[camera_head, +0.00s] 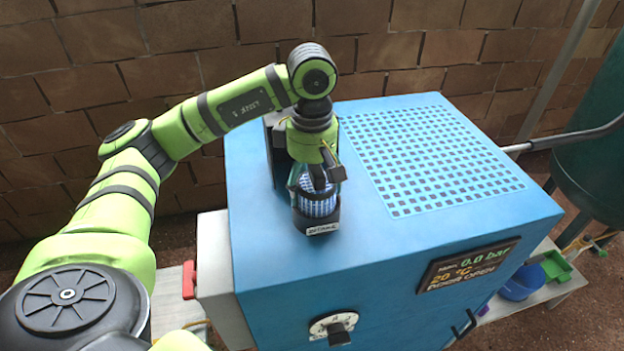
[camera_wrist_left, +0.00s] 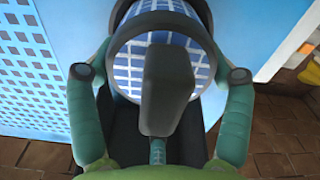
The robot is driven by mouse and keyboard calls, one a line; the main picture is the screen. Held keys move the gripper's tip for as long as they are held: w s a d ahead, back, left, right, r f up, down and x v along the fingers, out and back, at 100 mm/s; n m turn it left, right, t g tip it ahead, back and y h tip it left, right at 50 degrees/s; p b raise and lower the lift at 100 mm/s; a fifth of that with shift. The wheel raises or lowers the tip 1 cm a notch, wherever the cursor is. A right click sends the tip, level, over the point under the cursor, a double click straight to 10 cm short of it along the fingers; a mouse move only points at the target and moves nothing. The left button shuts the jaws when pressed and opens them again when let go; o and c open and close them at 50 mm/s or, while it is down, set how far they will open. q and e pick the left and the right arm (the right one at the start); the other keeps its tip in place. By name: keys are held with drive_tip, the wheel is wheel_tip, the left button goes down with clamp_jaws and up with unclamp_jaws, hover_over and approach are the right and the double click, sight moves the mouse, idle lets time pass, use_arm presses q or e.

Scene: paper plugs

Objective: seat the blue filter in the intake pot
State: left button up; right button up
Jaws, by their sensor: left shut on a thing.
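The blue filter (camera_head: 317,207), a checked blue-and-white cylinder with dark bands, stands roughly upright at the mouth of the black intake pot (camera_head: 301,222). The pot has a white label on its front and sits on top of the blue cabinet. My left gripper (camera_head: 320,178) is above the pot, shut on the filter. In the left wrist view the filter (camera_wrist_left: 130,62) lies between the two green fingers (camera_wrist_left: 160,76), with the dark pot (camera_wrist_left: 200,12) beyond it. Checked wall still shows above the pot's rim; how deep it sits I cannot tell. My right gripper is out of view.
The blue cabinet (camera_head: 370,235) has a perforated grid panel (camera_head: 430,160) on top, right of the pot. Its front carries a display (camera_head: 468,265) and a dial (camera_head: 333,327). A brick wall (camera_head: 420,45) stands behind. A blue bowl (camera_head: 522,282) lies low at right.

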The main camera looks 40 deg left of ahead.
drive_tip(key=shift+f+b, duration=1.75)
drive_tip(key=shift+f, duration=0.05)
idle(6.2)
